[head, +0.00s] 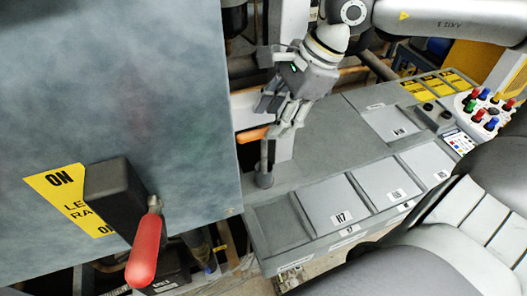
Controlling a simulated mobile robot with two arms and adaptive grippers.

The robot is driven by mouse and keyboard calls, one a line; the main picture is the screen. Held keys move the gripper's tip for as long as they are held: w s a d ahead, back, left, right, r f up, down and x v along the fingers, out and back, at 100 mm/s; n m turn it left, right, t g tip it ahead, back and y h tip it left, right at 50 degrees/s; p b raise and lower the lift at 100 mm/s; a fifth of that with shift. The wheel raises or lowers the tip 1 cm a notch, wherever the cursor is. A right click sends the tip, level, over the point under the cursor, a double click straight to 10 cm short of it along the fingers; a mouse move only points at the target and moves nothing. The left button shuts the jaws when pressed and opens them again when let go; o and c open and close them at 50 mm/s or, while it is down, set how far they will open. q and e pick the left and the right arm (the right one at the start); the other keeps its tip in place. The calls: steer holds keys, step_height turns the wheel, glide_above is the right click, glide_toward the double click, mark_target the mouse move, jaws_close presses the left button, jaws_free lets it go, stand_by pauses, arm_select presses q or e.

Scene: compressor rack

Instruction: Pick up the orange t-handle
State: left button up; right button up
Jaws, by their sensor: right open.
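The orange t-handle (252,134) stands near the middle of the head view, on an upright grey stem with a round base on the grey bench. Its orange bar runs sideways, and its right end is partly hidden by my gripper's finger. My right gripper (271,116) comes down from the upper right and is open, with its fingers pointing down and to the left. Its fingertips are right beside the t-handle and overlap it in the picture. I cannot tell whether they touch it. My left gripper is not in view.
A large grey panel (120,90) fills the left side, with a red-handled lever (146,252) and yellow label (65,203). Labelled grey lids (335,205) line the bench (325,140) front. Coloured knobs (487,108) sit far right. The bench top right of the t-handle is clear.

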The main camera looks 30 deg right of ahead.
mark_target(267, 128)
steer(key=x, duration=0.1)
steer(key=p+x, duration=0.1)
steer(key=x, duration=0.1)
steer(key=shift+s+d+f, duration=0.1)
steer(key=shift+s+f, duration=0.05)
steer(key=shift+f, duration=0.3)
steer(key=shift+w+a+f, duration=0.25)
steer(key=shift+f, duration=0.2)
steer(key=shift+r, duration=0.1)
jaws_close()
